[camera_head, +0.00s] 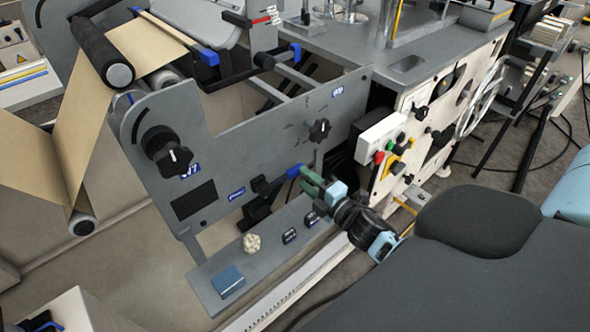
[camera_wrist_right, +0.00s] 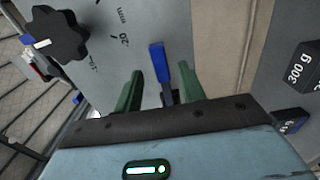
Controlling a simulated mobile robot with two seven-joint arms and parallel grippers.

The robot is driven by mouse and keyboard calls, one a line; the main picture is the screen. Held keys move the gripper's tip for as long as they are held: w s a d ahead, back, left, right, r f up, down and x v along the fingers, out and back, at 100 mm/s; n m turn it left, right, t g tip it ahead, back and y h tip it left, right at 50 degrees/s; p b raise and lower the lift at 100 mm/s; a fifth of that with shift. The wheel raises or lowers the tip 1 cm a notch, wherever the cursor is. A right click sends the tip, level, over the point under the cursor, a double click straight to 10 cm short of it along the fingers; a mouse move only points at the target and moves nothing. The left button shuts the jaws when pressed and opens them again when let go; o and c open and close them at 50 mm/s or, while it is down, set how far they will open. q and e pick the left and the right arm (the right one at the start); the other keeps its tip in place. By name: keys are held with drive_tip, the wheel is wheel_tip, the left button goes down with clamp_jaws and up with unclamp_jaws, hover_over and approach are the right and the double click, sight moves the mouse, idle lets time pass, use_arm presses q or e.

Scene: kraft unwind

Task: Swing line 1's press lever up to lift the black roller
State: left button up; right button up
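A lever with a blue handle (camera_head: 294,171) sticks out from the lower part of the grey side plate (camera_head: 265,120). My right gripper (camera_head: 307,182) is at this handle, its green fingers open. In the right wrist view the blue handle (camera_wrist_right: 157,58) stands between the two fingers of the gripper (camera_wrist_right: 160,76), with a gap visible on each side. A black roller (camera_head: 98,50) lies at the upper left with kraft paper (camera_head: 145,43) beside it. Whether the roller touches the paper is unclear. My left gripper is not in view.
A grey ledge (camera_head: 258,262) below carries a blue block (camera_head: 228,281), a pale knobbly piece (camera_head: 251,243) and small black weights (camera_head: 289,236). A black knob (camera_head: 319,130) sits on the plate above the lever. A control panel with buttons (camera_head: 385,150) stands to the right.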

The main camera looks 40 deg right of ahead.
sight(298, 173)
drive_tip(key=shift+w+a, duration=0.2)
drive_tip(key=shift+w, duration=2.35)
clamp_jaws()
